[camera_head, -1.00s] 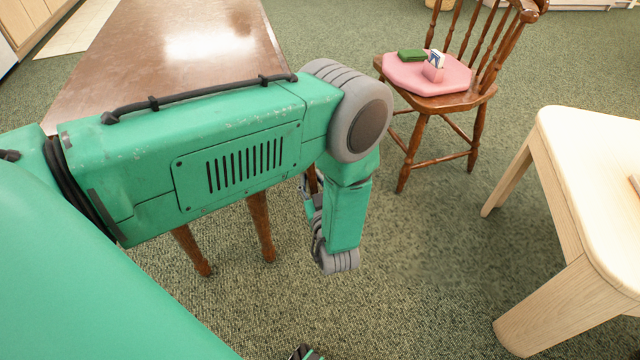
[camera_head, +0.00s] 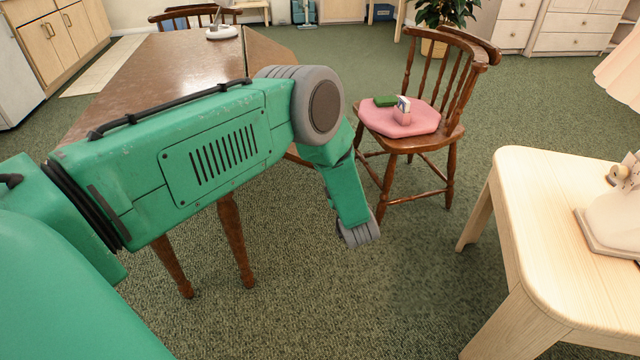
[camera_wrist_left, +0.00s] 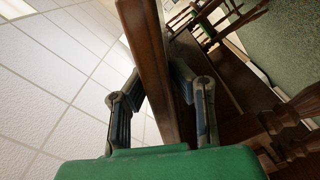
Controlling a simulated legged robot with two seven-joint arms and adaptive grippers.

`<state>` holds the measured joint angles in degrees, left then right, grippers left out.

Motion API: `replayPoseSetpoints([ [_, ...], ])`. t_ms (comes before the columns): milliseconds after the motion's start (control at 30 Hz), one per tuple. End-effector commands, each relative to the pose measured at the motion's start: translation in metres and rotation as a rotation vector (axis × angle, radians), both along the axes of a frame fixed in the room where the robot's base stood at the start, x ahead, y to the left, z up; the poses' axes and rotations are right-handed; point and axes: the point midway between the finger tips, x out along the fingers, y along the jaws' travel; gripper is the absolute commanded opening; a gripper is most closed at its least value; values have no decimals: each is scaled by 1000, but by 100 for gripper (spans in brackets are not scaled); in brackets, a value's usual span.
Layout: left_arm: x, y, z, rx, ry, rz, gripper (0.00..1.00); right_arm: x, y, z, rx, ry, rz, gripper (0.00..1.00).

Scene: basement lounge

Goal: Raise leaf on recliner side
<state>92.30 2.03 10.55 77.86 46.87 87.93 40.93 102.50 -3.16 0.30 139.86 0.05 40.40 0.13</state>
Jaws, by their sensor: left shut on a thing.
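The brown wooden table (camera_head: 170,55) stands at the left in the head view, partly behind my left arm. My arm hides much of the leaf. In the left wrist view, the fingers of my left gripper (camera_wrist_left: 160,105) stand on either side of the leaf's dark board (camera_wrist_left: 150,60) and are shut on it. In the head view this gripper is hidden. My right gripper is not in view.
A wooden chair (camera_head: 450,125) with a pink cushion (camera_head: 425,122) and small items stands right of the table. A pale wood table (camera_head: 530,215) is at the front right. Carpet (camera_head: 310,300) is clear between them. A potted plant (camera_head: 440,15) is behind.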

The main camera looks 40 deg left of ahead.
Motion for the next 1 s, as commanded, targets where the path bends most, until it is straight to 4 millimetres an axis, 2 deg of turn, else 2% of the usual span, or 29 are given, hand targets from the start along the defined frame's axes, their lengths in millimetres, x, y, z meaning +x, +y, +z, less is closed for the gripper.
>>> replayPoseSetpoints([
  [33,7,-4,19,-30,-46,-2,0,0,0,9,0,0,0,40],
  [200,16,-13,53,-130,-165,-1,0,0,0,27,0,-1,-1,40],
  [500,23,-18,100,-272,-331,0,0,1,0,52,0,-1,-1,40],
  [700,23,-18,118,-330,-397,0,0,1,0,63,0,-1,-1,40],
  [1000,22,-17,127,-362,-435,1,0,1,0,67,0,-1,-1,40],
])
